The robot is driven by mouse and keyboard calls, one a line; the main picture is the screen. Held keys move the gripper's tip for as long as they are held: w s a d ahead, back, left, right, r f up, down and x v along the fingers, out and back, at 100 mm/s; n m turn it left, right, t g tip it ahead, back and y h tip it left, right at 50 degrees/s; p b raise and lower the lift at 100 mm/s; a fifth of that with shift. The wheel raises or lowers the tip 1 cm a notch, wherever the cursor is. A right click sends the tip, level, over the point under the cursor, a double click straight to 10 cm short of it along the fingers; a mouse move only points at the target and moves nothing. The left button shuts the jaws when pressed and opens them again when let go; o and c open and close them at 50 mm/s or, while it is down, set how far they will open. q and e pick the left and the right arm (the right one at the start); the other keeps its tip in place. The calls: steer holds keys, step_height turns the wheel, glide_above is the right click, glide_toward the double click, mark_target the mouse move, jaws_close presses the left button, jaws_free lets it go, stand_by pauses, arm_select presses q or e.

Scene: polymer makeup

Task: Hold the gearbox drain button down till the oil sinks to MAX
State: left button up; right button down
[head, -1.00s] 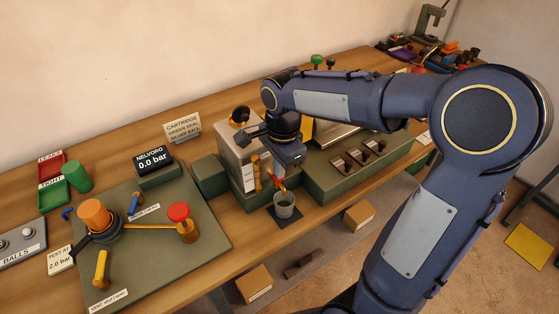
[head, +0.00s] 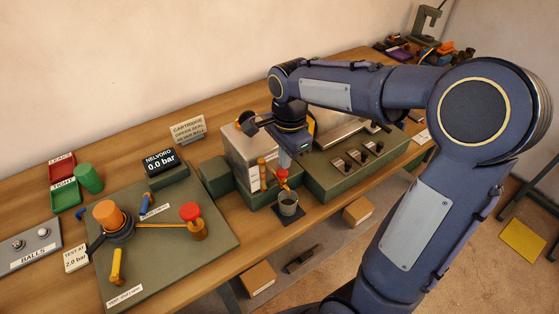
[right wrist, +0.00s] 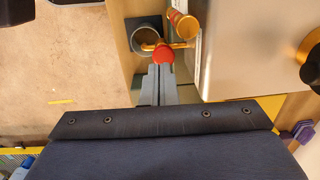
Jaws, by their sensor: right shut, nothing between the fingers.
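The grey gearbox (head: 238,152) stands mid-bench with a brass-ended sight gauge (head: 262,172) on its front. The oil level and MAX mark are too small to read. A red drain button (head: 282,173) sits on a brass spout above a grey cup (head: 288,205). My right gripper (head: 284,162) is shut and empty, pointing down at the button. In the right wrist view its fingertips (right wrist: 158,68) meet the edge of the red button (right wrist: 163,53). I cannot tell whether it is pressed down. My left gripper is out of view.
A green base with several switches (head: 355,158) lies right of the gearbox. A green test board (head: 170,260) with an orange cap and red knob lies to the left. A black knob (right wrist: 312,72) tops the gearbox. The bench front edge is close to the cup.

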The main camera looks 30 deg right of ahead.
mark_target(286, 174)
step_height(286, 174, up, 10)
steer(key=shift+s+d+f, duration=0.15)
stand_by(1.3)
